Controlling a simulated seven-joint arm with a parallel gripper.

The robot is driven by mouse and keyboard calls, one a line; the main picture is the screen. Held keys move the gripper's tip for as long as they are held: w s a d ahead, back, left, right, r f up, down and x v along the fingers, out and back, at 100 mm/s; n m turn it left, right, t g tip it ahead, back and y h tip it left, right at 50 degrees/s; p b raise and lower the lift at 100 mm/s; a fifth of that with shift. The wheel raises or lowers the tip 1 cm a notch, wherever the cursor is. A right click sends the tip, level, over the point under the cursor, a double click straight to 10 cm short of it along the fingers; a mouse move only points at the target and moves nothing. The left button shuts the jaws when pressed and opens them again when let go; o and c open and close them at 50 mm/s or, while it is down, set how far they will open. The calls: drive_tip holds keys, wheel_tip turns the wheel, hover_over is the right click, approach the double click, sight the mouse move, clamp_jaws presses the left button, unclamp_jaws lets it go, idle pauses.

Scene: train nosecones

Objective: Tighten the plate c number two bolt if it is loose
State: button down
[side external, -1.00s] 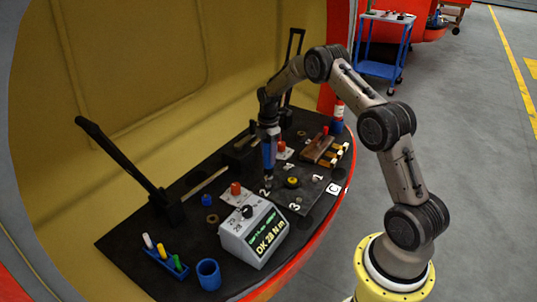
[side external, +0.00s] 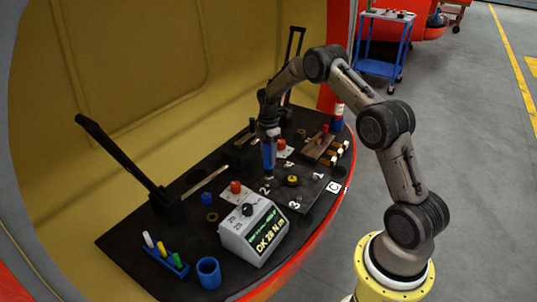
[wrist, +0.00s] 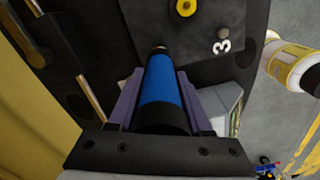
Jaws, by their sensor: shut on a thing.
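My gripper (side external: 268,138) is shut on a blue cylindrical tool (side external: 269,155) with dark ends. It holds the tool upright over the number 2 corner of the dark plate marked C (side external: 312,193). The white number 2 (side external: 265,190) lies just in front of the tool's tip. In the wrist view the blue tool (wrist: 161,90) sits between the purple fingers and its tip points at the plate (wrist: 205,65). The number two bolt is hidden at the tip; I cannot tell whether they touch. The number 3 (wrist: 222,46) shows beside a small bolt.
A grey tester (side external: 253,232) with a green display reading OK and about 28 N m stands at the front. A yellow knob (side external: 292,181) is on the plate. A blue marker rack (side external: 166,257), a blue cup (side external: 208,273) and a black lever (side external: 125,160) are to the left.

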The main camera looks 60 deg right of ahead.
sight(268, 143)
drive_tip(key=shift+f, duration=0.7)
idle(2.0)
drive_tip(key=shift+r, duration=3)
